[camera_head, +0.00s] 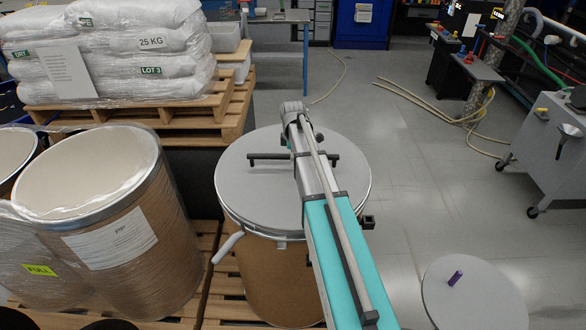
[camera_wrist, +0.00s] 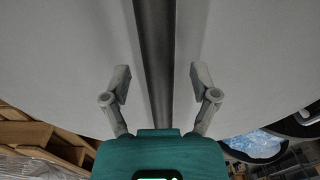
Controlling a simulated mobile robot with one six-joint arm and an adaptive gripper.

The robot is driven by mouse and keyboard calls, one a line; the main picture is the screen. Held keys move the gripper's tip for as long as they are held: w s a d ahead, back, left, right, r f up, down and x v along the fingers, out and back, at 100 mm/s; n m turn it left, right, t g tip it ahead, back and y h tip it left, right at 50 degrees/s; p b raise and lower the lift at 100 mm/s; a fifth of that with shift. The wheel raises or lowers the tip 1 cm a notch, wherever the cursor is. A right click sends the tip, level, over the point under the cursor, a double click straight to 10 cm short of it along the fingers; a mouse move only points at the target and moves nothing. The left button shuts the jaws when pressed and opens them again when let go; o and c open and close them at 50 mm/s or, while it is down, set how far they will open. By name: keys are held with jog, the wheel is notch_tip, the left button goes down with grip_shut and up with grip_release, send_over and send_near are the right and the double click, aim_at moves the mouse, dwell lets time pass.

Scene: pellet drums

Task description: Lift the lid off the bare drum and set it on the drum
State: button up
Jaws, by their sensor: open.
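A round grey lid (camera_head: 240,185) lies on top of a brown fibre drum (camera_head: 270,285) in the middle of the head view. A dark bar handle (camera_head: 262,156) crosses the lid, and my arm covers its middle. A pale lever (camera_head: 228,247) sticks out from the drum's rim at front left. In the wrist view, my gripper (camera_wrist: 160,78) is open over the grey lid, which also shows there (camera_wrist: 70,65). The dark bar (camera_wrist: 155,50) runs between the two fingers, with a gap on each side. The fingertips are hidden by my arm in the head view.
A brown drum labelled PP (camera_head: 140,260), with a pale top, stands at left beside a wrapped drum marked FULL (camera_head: 35,270). Wrapped white sacks (camera_head: 150,45) lie on pallets behind. A grey round top (camera_head: 475,300) carries a purple marker (camera_head: 455,278).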

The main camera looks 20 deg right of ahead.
jog(key=shift+c, duration=0.2)
grip_shut()
jog(key=shift+r, duration=0.15)
dwell(0.4)
notch_tip(320, 180, up, 3)
jog(key=p, duration=0.3)
jog(key=s+r+p, duration=1)
jog(key=s, duration=0.4)
jog(key=shift+d+p, duration=0.15)
jog(key=shift+p, duration=0.15)
jog(key=shift+r, duration=0.1)
